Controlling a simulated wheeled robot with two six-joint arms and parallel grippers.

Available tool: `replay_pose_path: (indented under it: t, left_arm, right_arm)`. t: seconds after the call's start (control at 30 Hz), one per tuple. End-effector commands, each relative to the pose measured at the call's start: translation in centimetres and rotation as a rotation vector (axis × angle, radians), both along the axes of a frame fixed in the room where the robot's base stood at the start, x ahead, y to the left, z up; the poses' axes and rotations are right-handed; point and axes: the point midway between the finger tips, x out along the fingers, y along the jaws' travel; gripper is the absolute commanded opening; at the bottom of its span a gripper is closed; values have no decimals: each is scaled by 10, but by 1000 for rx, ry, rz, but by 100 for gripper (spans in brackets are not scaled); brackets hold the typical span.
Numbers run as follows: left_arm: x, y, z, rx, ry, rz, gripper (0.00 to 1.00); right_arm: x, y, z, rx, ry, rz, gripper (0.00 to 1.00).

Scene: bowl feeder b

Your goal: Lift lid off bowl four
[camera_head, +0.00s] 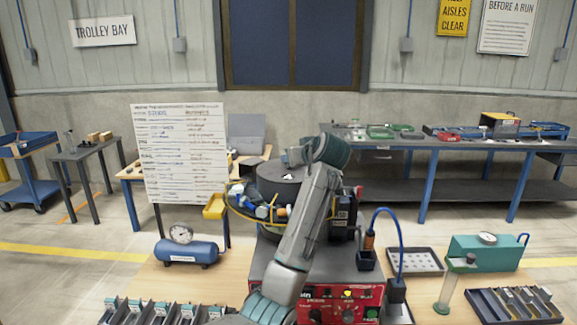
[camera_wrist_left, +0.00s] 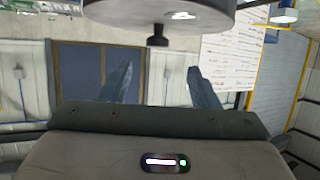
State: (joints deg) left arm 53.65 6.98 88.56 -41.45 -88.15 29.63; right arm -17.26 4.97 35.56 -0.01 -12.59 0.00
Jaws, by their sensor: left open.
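The lid shows in the left wrist view as a wide grey disc (camera_wrist_left: 200,12) with a short black knob (camera_wrist_left: 157,36). This view is upside down, so the knob stands up from the lid. My left gripper (camera_wrist_left: 160,70) is open and empty. Its two fingers point towards the knob, and the tips are apart from it in the picture. In the head view the dark round lid (camera_head: 281,173) sits at the top of the feeder in the middle. My left arm passes in front and hides part of the feeder; the fingers cannot be made out there. My right gripper is not in view.
The red control box (camera_head: 345,303) is below the feeder. A blue tank with a gauge (camera_head: 188,252) stands left, a teal unit (camera_head: 484,254) right. A looped blue hose (camera_head: 398,240) rises close right of the feeder. A whiteboard (camera_head: 183,150) stands behind left.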

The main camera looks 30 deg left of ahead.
Motion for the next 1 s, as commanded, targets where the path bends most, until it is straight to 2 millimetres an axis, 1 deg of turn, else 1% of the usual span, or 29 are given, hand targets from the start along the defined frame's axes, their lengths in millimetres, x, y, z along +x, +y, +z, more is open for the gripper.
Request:
replay_pose_path:
  t: [0.03,0.1,0.17,0.27,0.37,0.5,0.63,0.87,0.9,0.97,1.0]
  left_arm:
    - [3,6,0,2,3,2,56]
    - [6,9,-3,1,2,0,56]
    - [8,11,-5,0,2,1,56]
    - [13,16,-6,1,2,0,56]
    - [21,25,-10,2,5,1,56]
    - [32,37,-18,1,3,1,56]
    - [38,45,-25,1,1,1,56]
    - [39,46,-27,0,0,-1,56]
    - [39,46,-27,0,0,-1,52]
    - [39,46,-27,0,0,-1,40]
    - [39,46,-27,0,0,-1,32]
  right_arm:
    - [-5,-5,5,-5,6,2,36]
    - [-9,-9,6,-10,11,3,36]
    - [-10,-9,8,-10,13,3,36]
    - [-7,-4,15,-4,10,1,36]
    - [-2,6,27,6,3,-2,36]
    - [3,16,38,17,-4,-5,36]
    - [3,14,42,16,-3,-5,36]
    - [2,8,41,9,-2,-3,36]
    - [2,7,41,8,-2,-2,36]
    - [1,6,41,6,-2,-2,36]
    - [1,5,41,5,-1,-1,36]
